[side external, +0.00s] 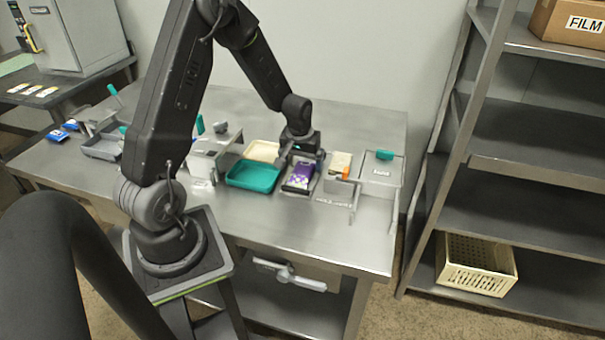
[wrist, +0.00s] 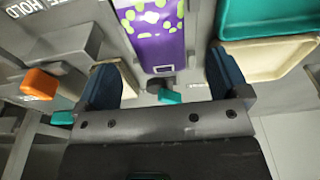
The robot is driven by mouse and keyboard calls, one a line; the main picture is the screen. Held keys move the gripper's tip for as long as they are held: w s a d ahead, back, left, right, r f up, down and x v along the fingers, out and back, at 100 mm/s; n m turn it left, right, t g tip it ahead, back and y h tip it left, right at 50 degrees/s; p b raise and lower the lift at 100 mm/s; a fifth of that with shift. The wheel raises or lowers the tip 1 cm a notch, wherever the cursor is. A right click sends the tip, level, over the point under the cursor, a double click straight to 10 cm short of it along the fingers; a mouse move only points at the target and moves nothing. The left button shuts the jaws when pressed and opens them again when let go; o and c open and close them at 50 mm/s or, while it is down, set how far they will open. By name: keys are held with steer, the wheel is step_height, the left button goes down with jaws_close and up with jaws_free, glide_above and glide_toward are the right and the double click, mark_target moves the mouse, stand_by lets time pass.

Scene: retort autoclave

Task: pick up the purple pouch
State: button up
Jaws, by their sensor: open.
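My gripper (side external: 301,162) is over the pouch's far end in the side view. In the wrist view my gripper (wrist: 165,85) has its two dark blue fingers wide apart, with the pouch's near end in line between them. Nothing is between the pads. Its height above the pouch is unclear.
A cream tray (side external: 262,150) stands behind the teal one. A slotted holder with an orange-topped item (side external: 340,163) stands close to the right of the pouch. A teal-handled fixture (side external: 384,155) is further right. The table front is clear.

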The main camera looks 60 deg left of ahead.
mark_target(303, 170)
steer(key=shift+w+a+f, duration=0.1)
steer(key=shift+f, duration=0.85)
steer(key=shift+w+a+f, duration=0.1)
steer(key=shift+f, duration=0.85)
steer(key=shift+c, duration=0.4)
steer(key=c, duration=0.9)
steer(key=shift+c, duration=0.3)
steer(key=shift+r, duration=0.15)
